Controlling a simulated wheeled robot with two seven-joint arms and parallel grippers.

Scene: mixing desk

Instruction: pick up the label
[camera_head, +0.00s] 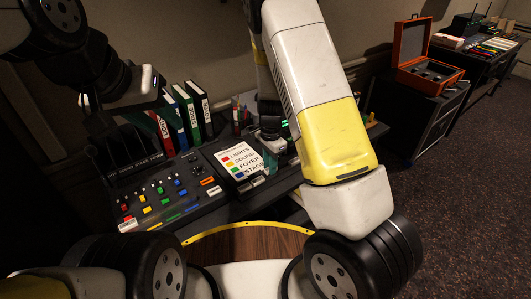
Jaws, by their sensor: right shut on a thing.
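Several small labels lie on the mixing desk (168,207): an orange one (207,181), another orange one (214,191) just below it, and a white one (128,225) at the front left corner. My left gripper (145,105) is above the back left of the desk, in front of the binders. Its fingers are too dark to tell open from shut.
A card (238,158) lists LIGHTS, SOUND, FOYER and STAGE with coloured squares. Several binders (190,112) and a pen holder (238,118) stand behind. An open orange case (428,72) sits on a black case to the right. A wooden surface with a yellow edge (245,225) is in front.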

